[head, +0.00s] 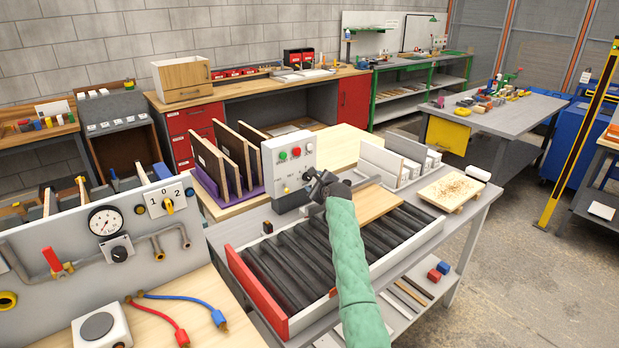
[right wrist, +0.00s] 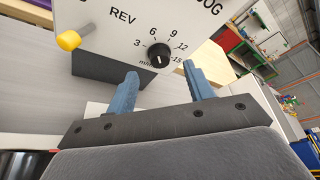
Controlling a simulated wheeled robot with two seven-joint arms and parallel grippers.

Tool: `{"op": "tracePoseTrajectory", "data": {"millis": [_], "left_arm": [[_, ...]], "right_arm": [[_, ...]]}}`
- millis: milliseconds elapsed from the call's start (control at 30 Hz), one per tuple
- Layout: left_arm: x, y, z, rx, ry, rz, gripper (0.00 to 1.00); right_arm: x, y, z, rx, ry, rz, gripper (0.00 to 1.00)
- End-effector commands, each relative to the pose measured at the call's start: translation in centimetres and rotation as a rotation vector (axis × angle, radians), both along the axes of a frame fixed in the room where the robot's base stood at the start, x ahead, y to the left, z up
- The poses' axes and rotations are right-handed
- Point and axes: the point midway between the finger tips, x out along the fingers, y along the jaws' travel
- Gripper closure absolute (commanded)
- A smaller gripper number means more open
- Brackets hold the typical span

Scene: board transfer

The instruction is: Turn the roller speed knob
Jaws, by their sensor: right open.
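The roller speed knob (right wrist: 159,55) is a black round knob with a white pointer line, on a white panel with a printed scale from 3 to 15. My right gripper (right wrist: 160,72) is open, with its blue fingers on either side just short of the knob and no contact visible. In the head view my right gripper (head: 312,182) is at the right lower side of the white control box (head: 275,160) and hides the knob. A yellow-tipped lever (right wrist: 69,40) sits beside the REV label. My left gripper is not in view.
Below the box is the roller conveyor (head: 285,262) with a red end plate. A wooden board (head: 366,206) lies at its far part. A purple rack (head: 232,198) with upright boards stands left of the box. A panel with a gauge (head: 105,220) is at the left.

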Motion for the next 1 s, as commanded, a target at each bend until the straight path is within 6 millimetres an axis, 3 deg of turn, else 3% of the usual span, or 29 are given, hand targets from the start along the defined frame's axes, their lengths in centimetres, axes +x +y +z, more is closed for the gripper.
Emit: {"op": "tracePoseTrajectory", "data": {"millis": [200,400,833,1000], "left_arm": [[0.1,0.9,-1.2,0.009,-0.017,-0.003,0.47],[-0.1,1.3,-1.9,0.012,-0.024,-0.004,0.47],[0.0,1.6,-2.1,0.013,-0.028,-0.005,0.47],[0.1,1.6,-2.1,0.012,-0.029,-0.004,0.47]], "right_arm": [[2.5,0.9,-0.6,-0.001,0.002,0.001,0.47],[3.8,1.4,-1.1,-0.001,0.002,0.001,0.47],[4.2,1.5,-1.3,0.001,0.000,0.000,0.47],[4.2,1.5,-1.3,0.000,0.001,-0.001,0.81]]}}
